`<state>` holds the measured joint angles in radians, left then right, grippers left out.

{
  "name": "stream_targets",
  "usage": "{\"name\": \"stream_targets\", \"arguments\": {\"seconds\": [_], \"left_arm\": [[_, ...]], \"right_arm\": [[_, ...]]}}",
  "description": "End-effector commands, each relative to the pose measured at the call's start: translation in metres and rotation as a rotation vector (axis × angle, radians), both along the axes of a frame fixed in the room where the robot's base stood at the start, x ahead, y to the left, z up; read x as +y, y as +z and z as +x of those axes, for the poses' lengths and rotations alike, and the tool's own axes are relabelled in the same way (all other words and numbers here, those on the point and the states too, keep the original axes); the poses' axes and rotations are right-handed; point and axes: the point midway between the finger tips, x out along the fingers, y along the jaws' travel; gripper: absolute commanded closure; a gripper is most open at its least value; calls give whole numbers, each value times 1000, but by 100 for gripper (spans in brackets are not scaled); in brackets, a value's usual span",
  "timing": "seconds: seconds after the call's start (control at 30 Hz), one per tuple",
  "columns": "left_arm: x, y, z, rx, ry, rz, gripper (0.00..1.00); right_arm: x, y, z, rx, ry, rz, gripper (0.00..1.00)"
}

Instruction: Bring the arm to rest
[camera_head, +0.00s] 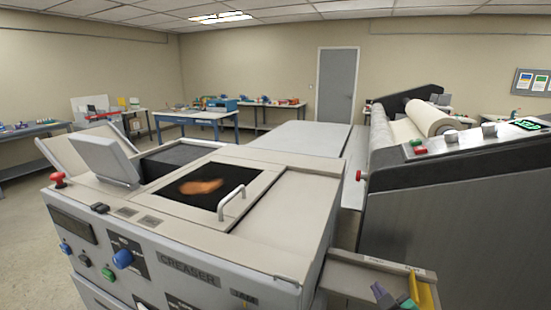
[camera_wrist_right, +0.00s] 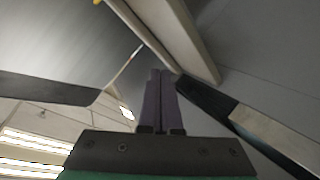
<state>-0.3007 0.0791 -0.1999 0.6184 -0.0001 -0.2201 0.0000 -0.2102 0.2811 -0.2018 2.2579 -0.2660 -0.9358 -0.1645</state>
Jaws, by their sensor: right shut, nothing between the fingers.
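My right gripper (camera_head: 378,290) shows at the bottom edge of the head view, right of centre, with purple fingers and part of a green body. It is at the front of the beige shelf beside the creaser (camera_head: 190,262). In the right wrist view the purple fingers of my right gripper (camera_wrist_right: 160,74) lie together, shut with nothing between them. Most of the right arm is out of the head view. My left gripper is not in view.
The creaser has a dark window (camera_head: 205,186) with a metal handle (camera_head: 231,203). A beige shelf (camera_head: 350,274) with a yellow part (camera_head: 421,292) juts out close to the gripper. The dark laminator (camera_head: 455,205) with a white roll (camera_head: 427,118) stands at the right.

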Motion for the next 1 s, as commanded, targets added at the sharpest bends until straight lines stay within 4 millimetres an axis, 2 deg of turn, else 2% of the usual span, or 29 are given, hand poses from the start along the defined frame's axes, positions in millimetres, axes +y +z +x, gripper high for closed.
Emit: {"name": "stream_targets", "arguments": {"seconds": [0.03,0.1,0.2,0.3,0.47,0.5,0.6,0.77,0.87,0.97,1.0], "left_arm": [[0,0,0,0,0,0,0],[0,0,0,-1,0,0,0],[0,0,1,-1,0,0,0],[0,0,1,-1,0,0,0],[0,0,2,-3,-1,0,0],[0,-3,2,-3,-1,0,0],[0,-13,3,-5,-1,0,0],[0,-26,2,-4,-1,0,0],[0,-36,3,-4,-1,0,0],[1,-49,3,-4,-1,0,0],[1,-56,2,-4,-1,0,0]], "right_arm": [[-2,-26,-21,104,-41,67,100],[-3,-58,-50,245,-96,148,100],[-2,-92,-91,416,-161,237,100],[2,-117,-130,566,-215,308,100],[10,-142,-191,787,-293,397,100],[12,-154,-200,826,-307,409,100],[12,-201,-191,834,-307,399,100],[13,-276,-188,861,-309,390,100],[13,-332,-194,881,-309,384,100],[12,-399,-209,906,-311,377,100],[10,-429,-220,919,-313,372,100]]}}
